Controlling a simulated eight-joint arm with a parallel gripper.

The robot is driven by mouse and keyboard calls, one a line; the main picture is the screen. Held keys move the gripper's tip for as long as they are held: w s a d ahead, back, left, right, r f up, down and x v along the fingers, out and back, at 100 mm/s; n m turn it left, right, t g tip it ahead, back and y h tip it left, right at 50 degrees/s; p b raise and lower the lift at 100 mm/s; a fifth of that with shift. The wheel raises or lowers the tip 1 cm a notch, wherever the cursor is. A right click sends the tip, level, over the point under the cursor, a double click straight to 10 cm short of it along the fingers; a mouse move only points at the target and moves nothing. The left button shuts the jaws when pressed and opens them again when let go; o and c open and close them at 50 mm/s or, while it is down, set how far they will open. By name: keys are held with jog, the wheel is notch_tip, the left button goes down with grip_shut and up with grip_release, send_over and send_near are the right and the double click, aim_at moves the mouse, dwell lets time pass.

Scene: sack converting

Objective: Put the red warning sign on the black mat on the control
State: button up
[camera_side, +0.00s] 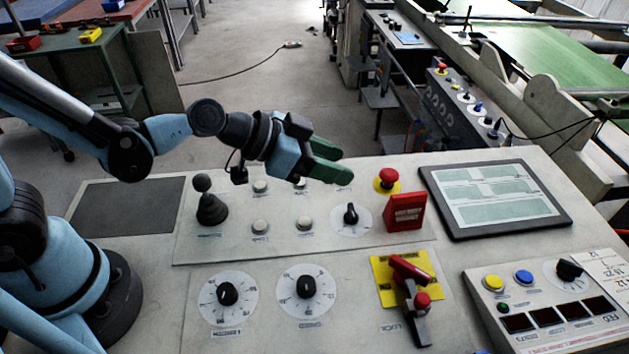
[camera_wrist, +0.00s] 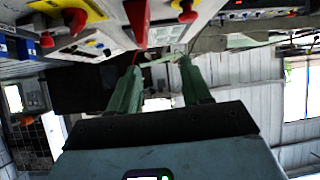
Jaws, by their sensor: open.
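The red warning sign (camera_side: 405,212), a small folded upright stand with pale lettering, is on the control panel just in front of the red mushroom button. It also shows in the wrist view (camera_wrist: 138,22), beyond my fingertips. The black mat (camera_side: 128,206) lies flat and bare at the panel's left end, near my base. My gripper (camera_side: 343,164) has green fingers, open and empty. It is above the back of the panel, to the left of the sign and apart from it. In the wrist view, both fingers (camera_wrist: 158,66) stand apart with a gap between them.
A black joystick (camera_side: 209,203) stands between mat and sign. A red mushroom button (camera_side: 388,180) and a black knob (camera_side: 351,214) are close to the sign. A red-handled lock switch (camera_side: 411,270) is in front. A tablet-like screen (camera_side: 495,198) lies to the right.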

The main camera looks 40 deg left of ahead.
jog(key=s+a+r+n+y, duration=0.1)
jog(key=s+a+n+y, duration=0.2)
jog(key=a, duration=0.5)
jog(key=s+a+r+n+g+y, duration=0.1)
jog(key=s+a+n+y, duration=0.3)
jog(key=a, duration=0.5)
jog(key=shift+s+a+r+g, duration=0.15)
jog(key=shift+s+r+g, duration=0.15)
jog(key=shift+s+r, duration=0.1)
jog(key=shift+o, duration=1.2)
jog(key=shift+s+a+n, duration=0.15)
jog(key=shift+a+n, duration=0.1)
jog(key=shift+n, duration=0.05)
jog(key=o, duration=0.7)
